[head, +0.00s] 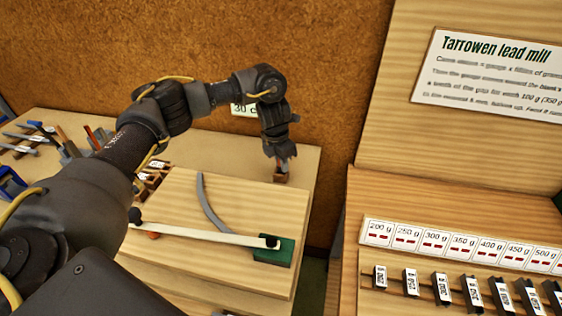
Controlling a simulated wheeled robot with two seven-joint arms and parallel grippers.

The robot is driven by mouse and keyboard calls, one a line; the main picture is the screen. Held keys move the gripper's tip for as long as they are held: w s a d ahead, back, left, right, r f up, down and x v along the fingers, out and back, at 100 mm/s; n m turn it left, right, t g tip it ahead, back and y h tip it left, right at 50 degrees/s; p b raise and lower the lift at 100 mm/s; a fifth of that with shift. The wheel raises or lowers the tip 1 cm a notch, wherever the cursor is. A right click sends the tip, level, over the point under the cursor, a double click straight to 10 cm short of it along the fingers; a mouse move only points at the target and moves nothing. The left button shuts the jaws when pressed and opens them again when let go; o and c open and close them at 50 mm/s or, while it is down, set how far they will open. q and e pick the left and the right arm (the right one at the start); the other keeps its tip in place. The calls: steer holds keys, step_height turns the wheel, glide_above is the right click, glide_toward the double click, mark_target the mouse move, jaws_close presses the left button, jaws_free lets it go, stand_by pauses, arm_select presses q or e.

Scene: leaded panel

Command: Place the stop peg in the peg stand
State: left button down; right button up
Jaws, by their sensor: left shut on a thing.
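My left gripper (281,160) is at the back right corner of the wooden bench, pointing down. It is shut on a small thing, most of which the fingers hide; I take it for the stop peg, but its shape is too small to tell. A small brown wooden block (281,179), which looks like the peg stand, is right under the fingertips. I cannot tell whether the held thing is inside the block or just above it. My right gripper is not in view.
A raised wooden board (255,208) bears a grey curved strip (212,204), a pale bar (200,235) and a green block (273,250). Tools (70,148) stand at the left. A rack of labelled black pieces (442,288) and a sign (490,75) are at the right.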

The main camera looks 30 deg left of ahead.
arm_select(q)
steer(key=shift+d, duration=0.1)
steer(key=c, duration=1.4)
jaws_free()
steer(key=shift+f, duration=0.1)
steer(key=shift+o, duration=0.2)
steer(key=shift+r, duration=0.3)
step_height(320, 180, up, 12)
steer(key=s, duration=0.1)
steer(key=shift+s+a+f, duration=0.2)
steer(key=shift+s+a, duration=0.1)
steer(key=shift+a, duration=0.1)
steer(key=shift+r, duration=0.1)
